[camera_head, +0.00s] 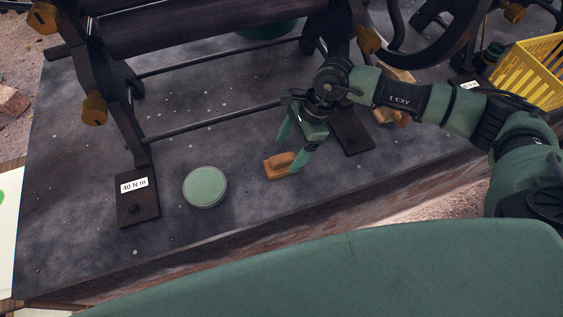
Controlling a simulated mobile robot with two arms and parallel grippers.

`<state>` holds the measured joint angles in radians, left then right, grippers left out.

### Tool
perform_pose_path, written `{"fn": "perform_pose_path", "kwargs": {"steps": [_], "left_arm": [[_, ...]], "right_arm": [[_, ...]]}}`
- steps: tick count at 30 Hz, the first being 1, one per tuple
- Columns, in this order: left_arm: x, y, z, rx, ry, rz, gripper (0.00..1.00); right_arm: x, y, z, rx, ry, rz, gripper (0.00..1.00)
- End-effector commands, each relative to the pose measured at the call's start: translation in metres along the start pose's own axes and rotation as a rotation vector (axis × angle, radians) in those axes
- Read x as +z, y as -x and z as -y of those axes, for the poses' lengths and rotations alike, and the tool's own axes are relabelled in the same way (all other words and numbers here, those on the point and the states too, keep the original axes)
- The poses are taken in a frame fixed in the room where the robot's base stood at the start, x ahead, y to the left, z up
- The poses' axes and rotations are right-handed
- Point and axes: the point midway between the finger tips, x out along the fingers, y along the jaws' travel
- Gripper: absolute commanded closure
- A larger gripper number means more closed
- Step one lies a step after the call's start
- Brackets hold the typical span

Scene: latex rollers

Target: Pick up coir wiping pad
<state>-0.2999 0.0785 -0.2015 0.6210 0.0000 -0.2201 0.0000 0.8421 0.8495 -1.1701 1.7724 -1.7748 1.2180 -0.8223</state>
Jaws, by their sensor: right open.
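My right gripper (288,153) comes in from the right and points down over the pad. Its two green fingers are apart, one at the pad's right end and the other behind it. The jaws are open and hold nothing. I cannot tell whether a finger touches the pad. My left gripper is not in the picture.
A round green-topped tin (205,186) stands left of the pad. The roller machine's frame (120,90) rises behind, with a foot labelled 40 N m (137,208) at left. A yellow basket (530,72) is at far right. Bare table lies in front.

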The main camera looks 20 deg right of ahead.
Motion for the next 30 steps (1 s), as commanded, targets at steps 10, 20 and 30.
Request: {"fn": "perform_pose_path", "kwargs": {"steps": [10,20,30], "left_arm": [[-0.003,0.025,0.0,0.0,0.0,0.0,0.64],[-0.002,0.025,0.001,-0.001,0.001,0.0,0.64],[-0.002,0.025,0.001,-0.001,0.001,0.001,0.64]], "right_arm": [[0.002,-0.047,-0.002,0.003,-0.003,0.004,0.25],[0.001,-0.059,-0.001,0.0,-0.002,0.004,0.25],[0.001,-0.059,-0.001,0.0,-0.002,0.005,0.91]]}}
